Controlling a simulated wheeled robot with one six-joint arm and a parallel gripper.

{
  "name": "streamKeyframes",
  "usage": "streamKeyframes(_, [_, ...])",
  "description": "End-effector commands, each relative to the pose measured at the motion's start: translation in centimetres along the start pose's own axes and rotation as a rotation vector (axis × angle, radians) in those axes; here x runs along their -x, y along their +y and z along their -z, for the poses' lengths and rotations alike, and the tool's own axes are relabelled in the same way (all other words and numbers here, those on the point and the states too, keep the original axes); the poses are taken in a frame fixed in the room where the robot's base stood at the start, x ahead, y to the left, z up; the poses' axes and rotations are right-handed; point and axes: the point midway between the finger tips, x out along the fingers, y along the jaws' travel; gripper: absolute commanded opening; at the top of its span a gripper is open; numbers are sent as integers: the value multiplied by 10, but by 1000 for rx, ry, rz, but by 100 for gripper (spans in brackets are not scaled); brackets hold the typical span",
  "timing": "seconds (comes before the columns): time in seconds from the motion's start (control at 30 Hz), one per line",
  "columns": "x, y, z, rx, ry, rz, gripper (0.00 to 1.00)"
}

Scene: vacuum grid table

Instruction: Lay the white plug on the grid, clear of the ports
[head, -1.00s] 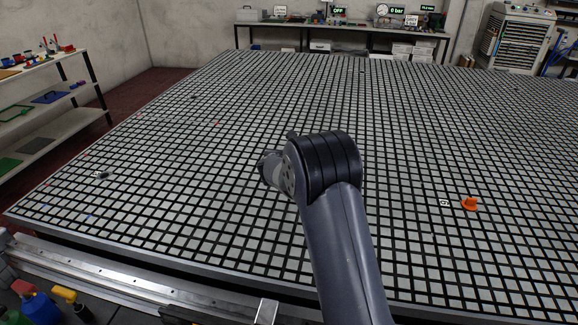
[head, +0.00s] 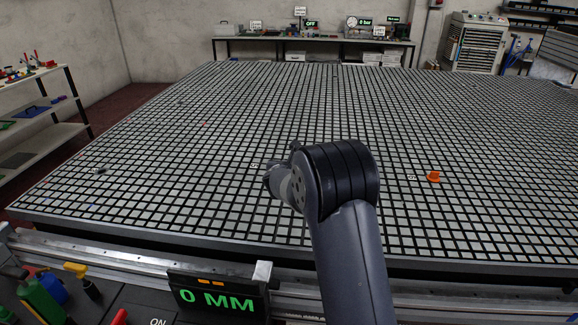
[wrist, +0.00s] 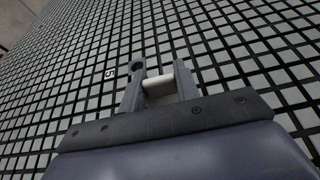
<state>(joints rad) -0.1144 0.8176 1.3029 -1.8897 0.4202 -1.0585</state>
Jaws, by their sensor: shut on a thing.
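The white plug (wrist: 158,87) is a short white cylinder lying across between the fingers of my gripper (wrist: 158,82) in the wrist view. My gripper is shut on it, above the grid table (wrist: 60,105). I cannot tell how high the plug is above the surface. A dark round port (wrist: 137,66) shows just beyond the left fingertip, with a "5" label (wrist: 110,73) to its left. In the head view my arm's wrist hides the plug and most of my gripper, and the grid table (head: 180,190) spreads all around.
An orange piece (head: 433,177) stands on the grid to the right, beside a small label (head: 412,178). A small dark fitting (head: 100,170) is at the far left. A display reading 0 MM (head: 217,300) is at the front edge. Much of the grid is bare.

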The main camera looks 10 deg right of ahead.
Motion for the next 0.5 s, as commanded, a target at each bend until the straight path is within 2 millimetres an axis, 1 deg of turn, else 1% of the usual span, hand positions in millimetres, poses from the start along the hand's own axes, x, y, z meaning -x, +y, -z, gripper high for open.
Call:
streamKeyframes(0.37, [0,0,0,0,-1,-1,8])
streamKeyframes(0.5, [-1,0,3,0,0,-1,8])
